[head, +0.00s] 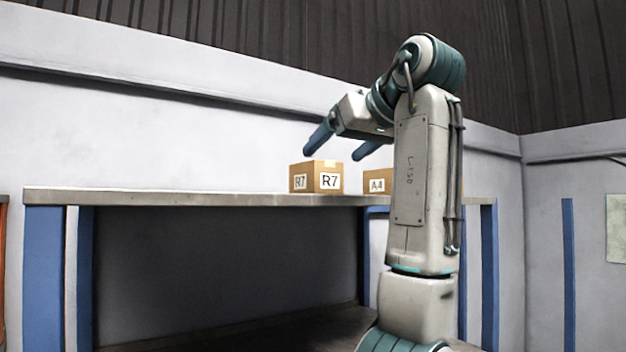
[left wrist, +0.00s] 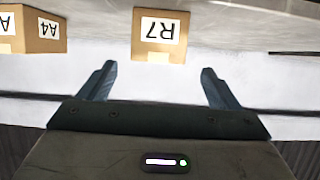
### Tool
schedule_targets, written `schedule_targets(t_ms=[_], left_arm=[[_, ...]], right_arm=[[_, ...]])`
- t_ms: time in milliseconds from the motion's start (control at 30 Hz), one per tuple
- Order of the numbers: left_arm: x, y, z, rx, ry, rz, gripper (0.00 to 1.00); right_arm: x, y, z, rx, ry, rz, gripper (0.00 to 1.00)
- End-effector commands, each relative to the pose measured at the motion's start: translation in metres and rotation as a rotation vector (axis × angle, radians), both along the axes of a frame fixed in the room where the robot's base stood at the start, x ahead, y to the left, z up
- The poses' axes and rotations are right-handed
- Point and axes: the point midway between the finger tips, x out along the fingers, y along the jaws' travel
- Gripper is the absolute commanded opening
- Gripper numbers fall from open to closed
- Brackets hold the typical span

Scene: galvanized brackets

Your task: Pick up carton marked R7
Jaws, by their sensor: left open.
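The carton marked R7 (head: 316,178) is a small brown box with white labels, upright on the shelf top. It also shows upside down at the top middle of the left wrist view (left wrist: 160,36). My left gripper (head: 337,152) is open and empty, its blue fingers spread just above the carton in the head view. In the left wrist view the carton lies ahead of the open fingertips (left wrist: 158,70), lined up between them, with no visible contact. My right gripper is in neither view.
A carton marked A4 (head: 376,186) stands right of the R7 carton, partly hidden by my arm; it shows at the upper left of the left wrist view (left wrist: 38,30). The shelf top (head: 180,198) is clear to the left. A pale wall (head: 160,130) rises behind.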

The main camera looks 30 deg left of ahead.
Motion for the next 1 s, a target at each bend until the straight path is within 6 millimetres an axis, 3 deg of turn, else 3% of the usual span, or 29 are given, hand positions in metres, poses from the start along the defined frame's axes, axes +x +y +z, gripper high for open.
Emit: schedule_targets(t_ms=[100,233,500,633,967,1000], left_arm=[[0.007,0.017,-0.005,-0.002,0.001,0.002,0.85],[0.011,0.026,-0.008,-0.001,0.001,0.001,0.85],[0.024,0.052,-0.01,-0.001,0.002,0.001,0.85],[0.03,0.065,-0.018,-0.001,0.001,0.002,0.85],[0.031,0.069,-0.024,0.0,-0.001,0.0,0.85],[0.031,0.069,-0.024,0.0,-0.001,0.0,0.77]], right_arm=[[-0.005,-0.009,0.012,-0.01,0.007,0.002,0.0],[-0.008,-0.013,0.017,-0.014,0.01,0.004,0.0],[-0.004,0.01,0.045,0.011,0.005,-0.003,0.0],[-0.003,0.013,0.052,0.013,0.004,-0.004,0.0],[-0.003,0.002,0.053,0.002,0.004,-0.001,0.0],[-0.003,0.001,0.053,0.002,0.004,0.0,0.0]])
